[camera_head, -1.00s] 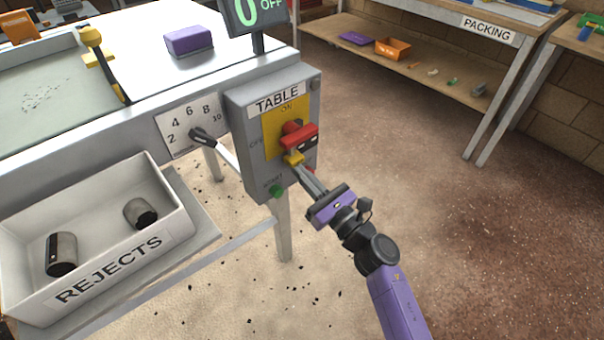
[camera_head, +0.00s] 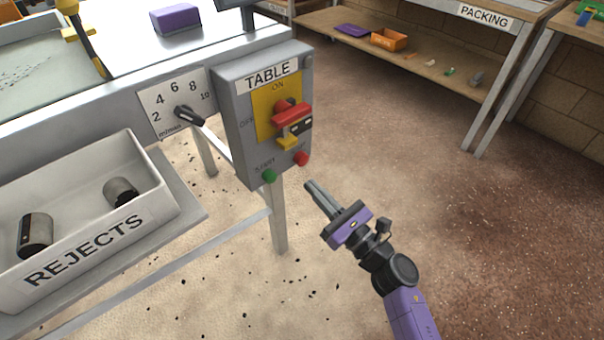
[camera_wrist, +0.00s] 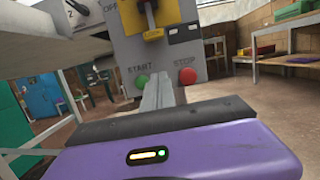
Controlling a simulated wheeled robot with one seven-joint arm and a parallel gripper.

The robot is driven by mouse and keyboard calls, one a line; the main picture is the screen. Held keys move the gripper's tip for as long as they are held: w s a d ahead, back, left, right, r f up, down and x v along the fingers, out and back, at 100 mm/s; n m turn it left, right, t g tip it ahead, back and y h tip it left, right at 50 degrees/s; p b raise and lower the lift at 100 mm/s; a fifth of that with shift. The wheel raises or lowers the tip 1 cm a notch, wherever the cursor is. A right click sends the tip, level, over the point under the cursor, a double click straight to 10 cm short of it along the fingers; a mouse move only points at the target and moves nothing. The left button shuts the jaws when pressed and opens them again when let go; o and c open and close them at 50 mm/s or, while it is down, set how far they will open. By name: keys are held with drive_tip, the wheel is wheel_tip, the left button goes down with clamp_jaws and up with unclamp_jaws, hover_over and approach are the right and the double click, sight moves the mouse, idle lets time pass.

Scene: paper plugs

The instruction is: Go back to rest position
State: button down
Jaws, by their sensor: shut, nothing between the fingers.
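My gripper (camera_head: 312,188) is shut and empty, in free air just below and right of the grey TABLE control box (camera_head: 232,125). In the wrist view its closed fingers (camera_wrist: 158,85) point at the lower part of the box. The box carries a red rotary switch (camera_head: 290,114) on a yellow plate, with a yellow piece under its handle. A green START button (camera_head: 269,176) and a red STOP button (camera_head: 302,159) sit below. The fingers appear apart from the box in the head view.
A dial with a black pointer (camera_head: 187,115) is left of the box. A purple block (camera_head: 176,19) lies on the table. The PACKING bench (camera_head: 497,65) stands at the back right. The floor on the right is clear.

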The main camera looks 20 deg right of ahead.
drive_tip(key=shift+v, duration=1.5)
wheel_tip(320, 180, up, 4)
drive_tip(key=s+d+m+t+h, duration=0.2)
drive_tip(key=d+m+h, duration=0.1)
drive_tip(key=m, duration=0.8)
drive_tip(key=s+a+m+g+h, duration=0.2)
drive_tip(key=s+a+m+g, duration=0.15)
drive_tip(key=s+m, duration=1.15)
drive_tip(key=s+a+m+g+h, duration=0.15)
drive_tip(key=s+m+g, duration=0.25)
drive_tip(key=s+m, duration=1.2)
wheel_tip(320, 180, up, 23)
drive_tip(key=s+n+p, duration=0.1)
drive_tip(key=n+p, duration=0.1)
drive_tip(key=p, duration=2)
drive_tip(key=shift+s+a+f+p, duration=0.2)
drive_tip(key=shift+s+a+p, duration=0.05)
drive_tip(key=shift+s+p, duration=0.15)
